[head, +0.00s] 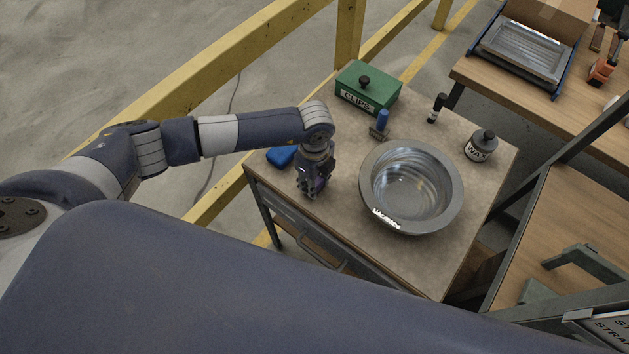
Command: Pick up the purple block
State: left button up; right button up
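My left gripper (311,190) points down over the left part of the small table (345,215), just left of the metal bowl. A small patch of purple, likely the purple block (320,184), shows at its fingers. The fingers and my wrist hide most of it. I cannot tell whether the fingers press on it or only stand around it, or whether it touches the table. My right gripper is not in view.
A round metal bowl (449,206) stands close to the right of the gripper. Behind are a green clips box (368,90), a blue-topped item (382,121), a dark bottle (437,108) and a wax bottle (480,147). A blue object (281,156) lies beside my wrist. Yellow rails (225,75) run behind.

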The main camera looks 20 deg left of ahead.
pick_arm(q)
jog(key=shift+r, duration=0.35)
jog(key=shift+s+r+b, duration=0.15)
jog(key=shift+r+b, duration=0.25)
jog(key=shift+r, duration=0.15)
jog(key=shift+s+r+b, duration=0.15)
jog(key=shift+r+b, duration=0.25)
jog(key=shift+r, duration=0.1)
jog(key=s+a+r+b, duration=0.1)
jog(key=s+b, duration=0.3)
jog(key=s, duration=1.1)
jog(key=shift+s+a+r, duration=0.15)
jog(key=shift+a+r, duration=0.05)
jog(key=shift+r, duration=0.2)
jog(key=o, duration=0.4)
jog(key=shift+c, duration=1.4)
